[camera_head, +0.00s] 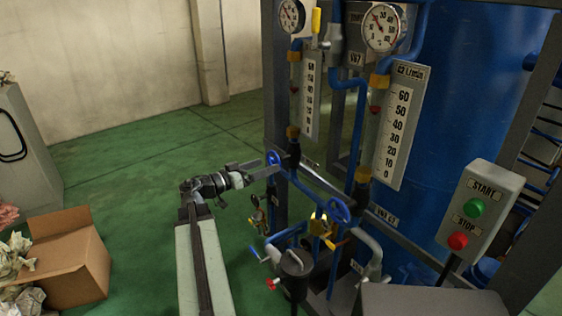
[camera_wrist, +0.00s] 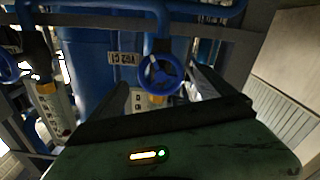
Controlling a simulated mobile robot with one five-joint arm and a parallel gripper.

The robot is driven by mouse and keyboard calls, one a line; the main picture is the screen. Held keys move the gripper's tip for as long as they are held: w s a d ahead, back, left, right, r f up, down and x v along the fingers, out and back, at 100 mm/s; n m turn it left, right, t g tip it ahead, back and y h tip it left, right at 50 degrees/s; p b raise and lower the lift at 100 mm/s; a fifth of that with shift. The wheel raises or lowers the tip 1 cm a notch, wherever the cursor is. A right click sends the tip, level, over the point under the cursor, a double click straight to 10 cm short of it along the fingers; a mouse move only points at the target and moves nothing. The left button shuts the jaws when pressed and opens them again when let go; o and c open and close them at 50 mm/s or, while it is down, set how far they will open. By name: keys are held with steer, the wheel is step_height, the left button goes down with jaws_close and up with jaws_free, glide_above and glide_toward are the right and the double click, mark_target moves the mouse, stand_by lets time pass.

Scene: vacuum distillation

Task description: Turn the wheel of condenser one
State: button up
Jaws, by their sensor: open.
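Two blue hand wheels show on the pipework. The farther blue wheel (camera_head: 273,158) is right at the tips of my gripper (camera_head: 262,168) in the head view. In the wrist view this wheel (camera_wrist: 161,74) lies ahead of the gripper body, beside the finger on the right. My gripper is open and nothing is held. Whether a finger touches the wheel I cannot tell. The nearer blue wheel (camera_head: 339,210) stands to the right, apart from my gripper; another wheel also shows at the left of the wrist view (camera_wrist: 8,67). A small plate (camera_wrist: 123,59) reads roughly "V02 C1".
A flow gauge (camera_head: 398,125) and a dial (camera_head: 382,28) stand on the rack before a large blue tank (camera_head: 455,100). A START/STOP box (camera_head: 480,212) is at the right. Cardboard box (camera_head: 70,260) lies left. Green floor is free behind my arm.

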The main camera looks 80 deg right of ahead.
steer(key=x, duration=0.7)
steer(key=shift+s+d, duration=0.25)
steer(key=shift+s, duration=0.05)
